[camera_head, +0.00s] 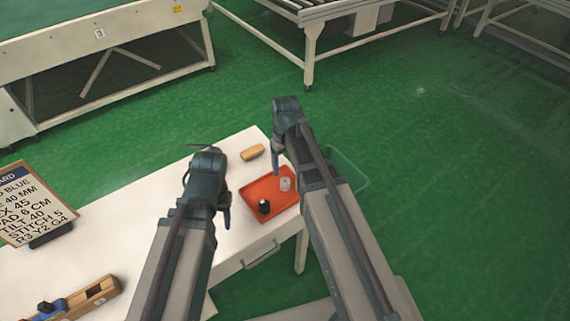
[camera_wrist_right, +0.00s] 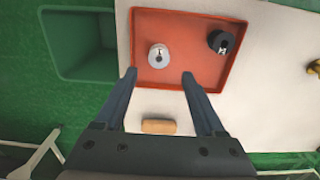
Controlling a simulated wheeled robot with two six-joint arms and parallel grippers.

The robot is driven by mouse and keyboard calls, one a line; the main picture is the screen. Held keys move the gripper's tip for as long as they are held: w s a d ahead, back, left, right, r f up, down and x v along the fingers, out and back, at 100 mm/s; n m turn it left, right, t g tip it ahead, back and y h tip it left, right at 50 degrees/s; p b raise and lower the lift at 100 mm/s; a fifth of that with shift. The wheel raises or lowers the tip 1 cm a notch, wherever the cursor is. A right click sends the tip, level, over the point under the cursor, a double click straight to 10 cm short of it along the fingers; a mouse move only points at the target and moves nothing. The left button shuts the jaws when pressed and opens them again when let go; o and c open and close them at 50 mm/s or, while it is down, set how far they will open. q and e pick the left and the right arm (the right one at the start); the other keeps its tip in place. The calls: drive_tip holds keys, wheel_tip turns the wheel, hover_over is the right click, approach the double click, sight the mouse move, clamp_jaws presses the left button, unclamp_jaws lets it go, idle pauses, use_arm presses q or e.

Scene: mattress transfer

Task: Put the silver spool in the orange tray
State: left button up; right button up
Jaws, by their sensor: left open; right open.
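The silver spool (camera_head: 285,184) is inside the orange tray (camera_head: 259,190), near its right side in the head view. In the right wrist view the spool (camera_wrist_right: 158,55) stands on the floor of the tray (camera_wrist_right: 188,88), just beyond and between my fingertips. My right gripper (camera_wrist_right: 158,74) is open and empty above the tray, apart from the spool. It shows partly in the head view (camera_head: 279,168). My left gripper (camera_head: 224,208) is open and empty over the white table, left of the tray; its fingers are partly hidden.
A black spool (camera_head: 264,206) also stands in the tray. A tan block (camera_head: 252,152) lies on the white table (camera_head: 130,215) behind it. A green bin (camera_head: 350,172) is right of the table. A sign board (camera_head: 32,205) and a wooden tool (camera_head: 85,298) are at left.

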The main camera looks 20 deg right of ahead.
use_arm(q)
wheel_tip(320, 180, up, 3)
drive_tip(key=shift+r+p, duration=0.15)
drive_tip(key=shift+p, duration=0.9)
use_arm(e)
drive_tip(key=s+a+r+h, duration=0.1)
drive_tip(key=s+a+r, duration=0.2)
drive_tip(key=s+a, duration=0.7)
drive_tip(key=s, duration=0.4)
drive_tip(key=shift+s+a+r, duration=0.25)
drive_tip(key=shift+s+a, duration=0.05)
drive_tip(key=shift+a, duration=0.05)
use_arm(q)
drive_tip(key=shift+a, duration=0.1)
use_arm(e)
drive_tip(key=shift+a, duration=0.1)
